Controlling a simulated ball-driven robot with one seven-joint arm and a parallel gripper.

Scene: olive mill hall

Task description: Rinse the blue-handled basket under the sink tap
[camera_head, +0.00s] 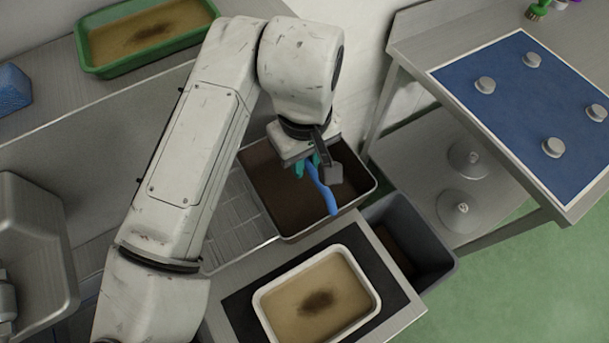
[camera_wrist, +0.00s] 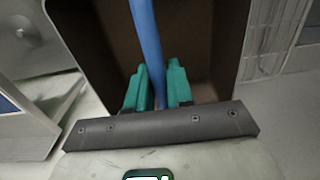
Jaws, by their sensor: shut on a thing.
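My gripper (camera_head: 311,166) has teal fingers, shut on a blue handle (camera_head: 325,195). The handle slants down and to the right over a metal pan with a dark brown inside. In the wrist view the blue handle (camera_wrist: 147,45) rises from between the teal fingers (camera_wrist: 158,92) to the top edge. No basket bowl can be made out in either view; whether it is hidden or out of frame I cannot tell. A steel sink basin (camera_head: 32,235) is at the far left of the head view, cut off by the edge. A metal fitting, perhaps the tap (camera_head: 6,298), shows there.
The brown-bottomed pan (camera_head: 366,191) is below my gripper. A white tray (camera_head: 260,303) of murky liquid stands in front, a green tray (camera_head: 88,65) at the back left. A grey bin (camera_head: 452,268) and a table with a blue board (camera_head: 512,88) are right.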

